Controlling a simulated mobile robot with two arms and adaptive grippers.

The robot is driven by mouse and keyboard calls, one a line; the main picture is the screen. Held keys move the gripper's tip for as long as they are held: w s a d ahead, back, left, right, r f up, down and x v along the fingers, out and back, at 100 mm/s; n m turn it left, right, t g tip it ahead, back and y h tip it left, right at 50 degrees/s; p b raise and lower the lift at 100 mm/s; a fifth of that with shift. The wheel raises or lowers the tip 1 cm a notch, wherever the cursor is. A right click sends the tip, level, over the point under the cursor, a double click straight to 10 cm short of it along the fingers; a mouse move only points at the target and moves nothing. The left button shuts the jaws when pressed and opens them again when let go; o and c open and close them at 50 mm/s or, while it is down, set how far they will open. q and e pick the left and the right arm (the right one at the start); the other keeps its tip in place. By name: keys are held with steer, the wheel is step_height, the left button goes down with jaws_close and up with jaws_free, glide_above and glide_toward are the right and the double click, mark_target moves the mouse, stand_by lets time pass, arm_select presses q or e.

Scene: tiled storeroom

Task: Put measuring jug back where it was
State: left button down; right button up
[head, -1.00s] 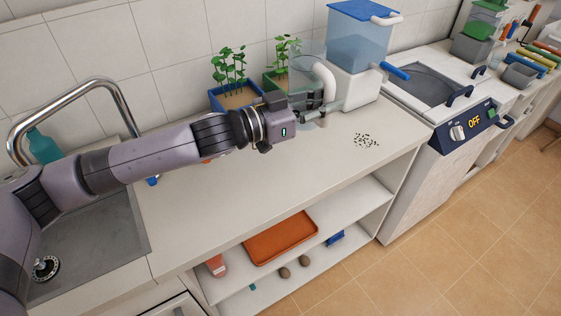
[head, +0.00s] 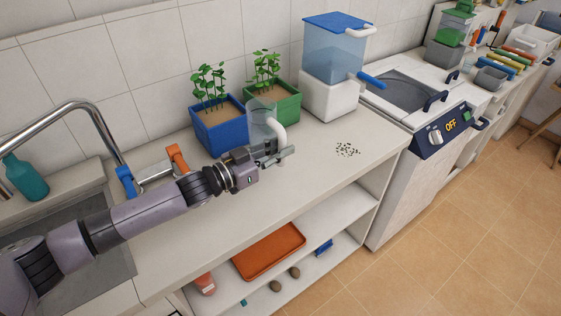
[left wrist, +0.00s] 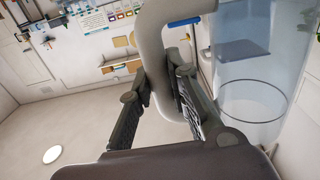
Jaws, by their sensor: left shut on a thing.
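The measuring jug (head: 259,117) is a clear, see-through vessel with a thick white handle. My left gripper (head: 276,157) is shut on the jug's handle. The jug is in front of the green planter, left of the water dispenser. I cannot tell whether its base touches the counter. In the left wrist view the white handle (left wrist: 153,40) runs down between the two fingers, and the clear jug body (left wrist: 250,100) is on the right. My right gripper is not in view.
A blue planter (head: 218,134) and a green planter (head: 288,108) stand by the wall. The water dispenser (head: 330,100) has a blue tap. Dark specks (head: 347,149) lie on the counter (head: 315,165). The sink and faucet (head: 110,135) are at left.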

mark_target(279, 165)
arm_select(q)
step_height(279, 165, down, 5)
steer(key=shift+r, duration=0.2)
steer(key=shift+f, duration=0.15)
steer(key=shift+f, duration=0.15)
steer(key=c, duration=1.5)
jaws_free()
